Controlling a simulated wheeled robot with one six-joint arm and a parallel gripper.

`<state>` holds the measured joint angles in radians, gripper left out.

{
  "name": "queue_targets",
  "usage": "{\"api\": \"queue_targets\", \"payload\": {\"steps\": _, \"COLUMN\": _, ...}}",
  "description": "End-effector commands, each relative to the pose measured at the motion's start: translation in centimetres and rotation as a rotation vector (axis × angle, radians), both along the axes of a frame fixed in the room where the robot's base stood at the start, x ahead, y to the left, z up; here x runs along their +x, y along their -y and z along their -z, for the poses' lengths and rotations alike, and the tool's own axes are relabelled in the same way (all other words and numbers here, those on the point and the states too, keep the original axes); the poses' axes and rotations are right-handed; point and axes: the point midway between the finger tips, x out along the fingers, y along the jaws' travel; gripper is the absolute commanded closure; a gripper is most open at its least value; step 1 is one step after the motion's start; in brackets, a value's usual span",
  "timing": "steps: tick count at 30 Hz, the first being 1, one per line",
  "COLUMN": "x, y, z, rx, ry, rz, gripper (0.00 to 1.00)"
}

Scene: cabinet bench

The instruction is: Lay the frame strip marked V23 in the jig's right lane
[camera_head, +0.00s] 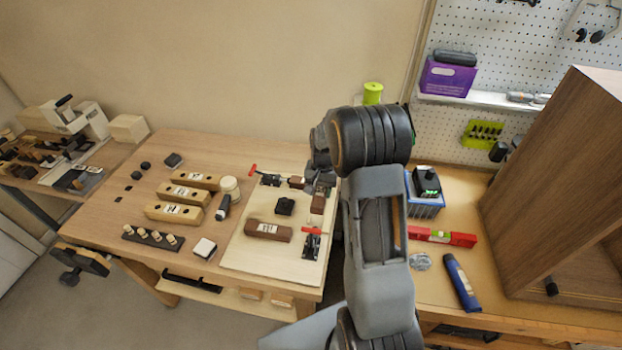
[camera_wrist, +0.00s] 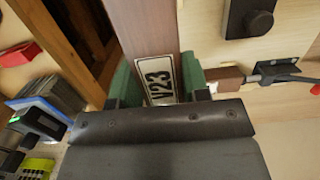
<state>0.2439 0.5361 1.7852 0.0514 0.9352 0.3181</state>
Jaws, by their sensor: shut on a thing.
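The frame strip marked V23 (camera_wrist: 148,28) is reddish brown with a white label. In the wrist view it stands between the green fingers of my gripper (camera_wrist: 158,82), which is shut on it. The strip runs out of the top of that picture, so its far end is hidden. In the head view my gripper (camera_head: 320,180) is over the right part of the jig, a pale board (camera_head: 240,257), partly hidden by my arm. The jig's board also shows in the wrist view (camera_wrist: 215,38), right of the strip. I cannot tell whether the strip touches the jig.
Red-handled clamps (camera_head: 312,243) stand on the jig, with a dark knob block (camera_head: 285,206) and a labelled brown piece (camera_head: 268,231). Labelled pale wood blocks (camera_head: 173,212) lie left. A blue box (camera_head: 424,208) and red level (camera_head: 442,237) are right, near a large cabinet (camera_head: 545,175).

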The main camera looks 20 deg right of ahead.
Motion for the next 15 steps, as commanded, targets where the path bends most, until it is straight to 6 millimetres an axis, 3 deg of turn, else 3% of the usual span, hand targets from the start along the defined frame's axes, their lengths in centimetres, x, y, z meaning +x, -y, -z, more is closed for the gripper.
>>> {"api": "queue_targets", "payload": {"steps": 15, "x": 0.0, "y": 0.0, "z": 3.0, "rx": 0.000, "ry": 0.000, "rz": 0.000, "gripper": 0.84}}
